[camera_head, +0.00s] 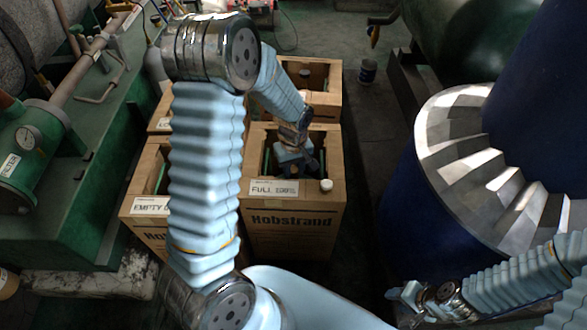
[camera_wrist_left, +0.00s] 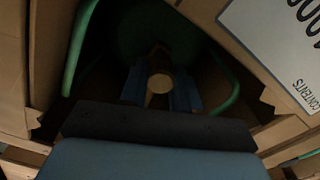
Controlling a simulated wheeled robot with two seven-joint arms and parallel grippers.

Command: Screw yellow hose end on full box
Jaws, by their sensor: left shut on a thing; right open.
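The full box (camera_head: 290,225) is a brown carton with a "FULL" label, standing in the middle of the head view. My left gripper (camera_head: 297,165) reaches down into its open top. In the left wrist view the left fingers (camera_wrist_left: 160,92) are shut on a round, yellowish-tan piece (camera_wrist_left: 160,83), which looks like the yellow hose end. The hose behind it cannot be made out. A dark green cylinder (camera_wrist_left: 150,30) with green handle bars lies below the fingers. Whether the piece touches its valve is hidden. My right gripper (camera_head: 397,293) is open and empty at the lower right.
The empty box (camera_head: 150,207) stands left of the full box, partly behind my left arm. Another carton (camera_head: 325,75) stands behind. A small white cap (camera_head: 326,185) sits on the full box's right rim. A blue drum-like machine (camera_head: 440,215) stands right, with floor between.

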